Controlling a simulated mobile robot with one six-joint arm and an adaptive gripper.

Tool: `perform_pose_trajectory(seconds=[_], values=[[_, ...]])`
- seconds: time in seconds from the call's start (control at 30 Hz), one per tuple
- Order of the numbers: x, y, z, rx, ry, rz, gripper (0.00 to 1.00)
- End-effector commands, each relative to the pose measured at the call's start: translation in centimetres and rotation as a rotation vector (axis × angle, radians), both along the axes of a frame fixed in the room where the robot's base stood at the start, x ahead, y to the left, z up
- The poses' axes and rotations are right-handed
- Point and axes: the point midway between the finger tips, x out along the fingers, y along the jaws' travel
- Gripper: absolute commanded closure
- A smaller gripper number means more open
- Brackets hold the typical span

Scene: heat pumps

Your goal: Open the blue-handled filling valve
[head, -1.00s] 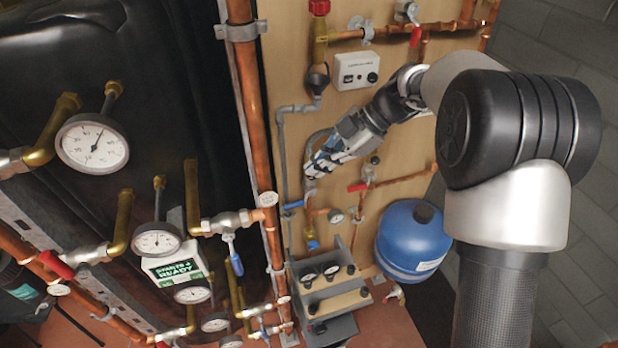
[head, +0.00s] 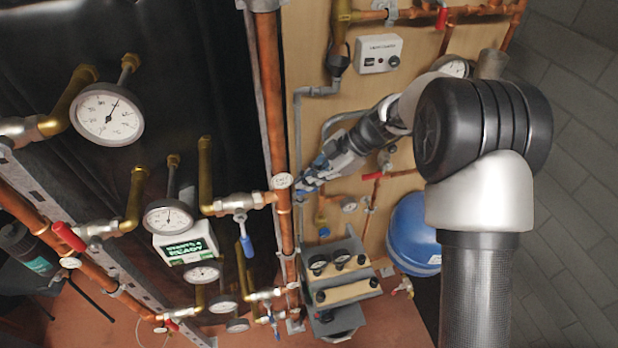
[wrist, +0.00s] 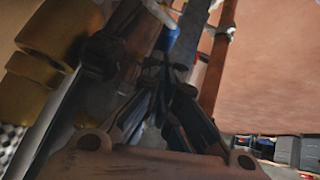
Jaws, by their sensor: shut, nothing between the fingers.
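A blue piece (wrist: 167,40), probably the handle, shows just beyond the fingertips. A larger blue lever (head: 244,240) hangs from a valve left of the copper pipe.
The tall copper pipe (head: 269,90) runs close left of my gripper. A grey bench unit with gauges (head: 343,285) stands below it. A blue tank (head: 413,235) is to the right. In the wrist view, brass fittings (wrist: 55,45) crowd the left side.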

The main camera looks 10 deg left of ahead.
Motion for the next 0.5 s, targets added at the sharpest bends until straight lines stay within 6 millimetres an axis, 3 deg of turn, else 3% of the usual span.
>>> perform_pose_trajectory(seconds=[0.5], values=[[-0.15, 0.24, -0.28, -0.099, -0.047, 0.001, 1.00]])
